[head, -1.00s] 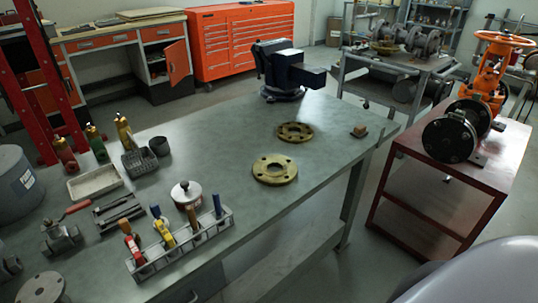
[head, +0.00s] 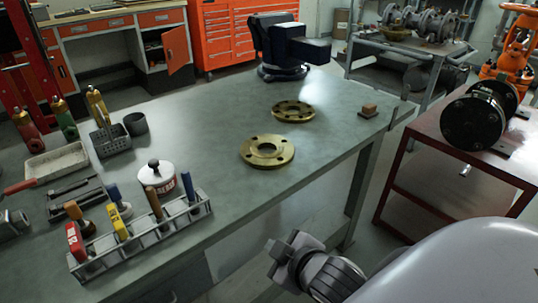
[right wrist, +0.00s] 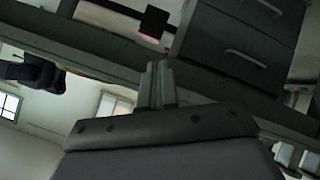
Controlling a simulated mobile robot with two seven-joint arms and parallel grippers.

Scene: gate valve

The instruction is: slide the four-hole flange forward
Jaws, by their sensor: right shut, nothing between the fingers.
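Two brass flanges lie flat on the grey workbench (head: 225,195). The nearer, larger-looking one (head: 267,151) has a few widely spaced holes and looks like the four-hole flange. The other flange (head: 293,111) lies just behind it, apart from it, with more closely spaced holes. My right gripper (head: 279,252) is in front of the bench's front edge, clear of both flanges. Its fingers are together and empty; they also show closed in the right wrist view (right wrist: 158,85). No flange shows in the right wrist view. My left gripper is out of view.
A dark vise (head: 282,45) stands at the bench's far end. A small brown block (head: 369,110) lies near the right corner. A tool rack (head: 145,243) and a lidded tin (head: 156,178) stand left of the flanges. The bench around the flanges is clear.

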